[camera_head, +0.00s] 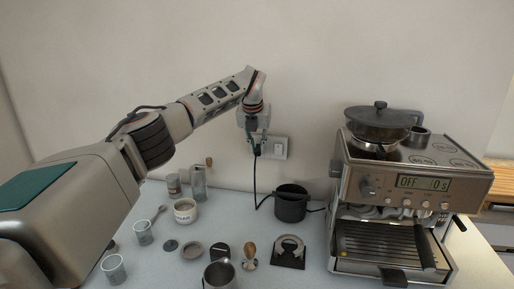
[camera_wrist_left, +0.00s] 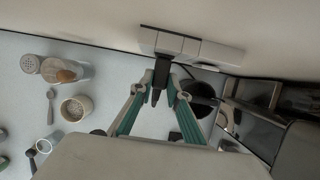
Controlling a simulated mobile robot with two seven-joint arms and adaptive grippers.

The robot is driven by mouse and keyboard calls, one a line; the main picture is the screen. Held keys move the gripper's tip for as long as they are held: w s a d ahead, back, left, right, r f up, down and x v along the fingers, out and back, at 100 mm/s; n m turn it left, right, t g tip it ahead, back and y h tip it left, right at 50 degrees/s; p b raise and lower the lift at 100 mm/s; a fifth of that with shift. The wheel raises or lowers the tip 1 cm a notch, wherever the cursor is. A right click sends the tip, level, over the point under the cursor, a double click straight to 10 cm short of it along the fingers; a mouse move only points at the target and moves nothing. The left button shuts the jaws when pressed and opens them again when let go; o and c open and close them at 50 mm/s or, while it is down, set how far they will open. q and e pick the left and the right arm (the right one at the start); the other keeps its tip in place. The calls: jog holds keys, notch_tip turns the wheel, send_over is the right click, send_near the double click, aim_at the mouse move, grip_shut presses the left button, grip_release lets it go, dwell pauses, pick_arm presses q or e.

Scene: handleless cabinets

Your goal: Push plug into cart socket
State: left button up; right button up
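My left gripper (camera_head: 256,143) is up against the back wall, at the white socket panel (camera_head: 279,148). In the left wrist view its teal fingers (camera_wrist_left: 161,82) close in on both sides of the dark plug (camera_wrist_left: 161,70). The plug is at the face of the left part of the socket panel (camera_wrist_left: 205,50). I cannot tell how deep it sits. A black cord (camera_head: 255,180) hangs from the gripper down to the counter. The socket is on the wall; no cart shows. My right gripper is not in view.
An espresso machine (camera_head: 405,205) with a pan on top stands at the right. A black container (camera_head: 291,204) stands below the socket. Cups, a bowl (camera_head: 185,211), jars, a tamper (camera_head: 250,254) and other small items cover the counter's left and front.

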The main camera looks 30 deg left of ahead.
pick_arm(q)
jog(key=o, duration=0.4)
jog(key=shift+w, duration=0.1)
jog(key=shift+o, duration=0.2)
jog(key=v, duration=1.2)
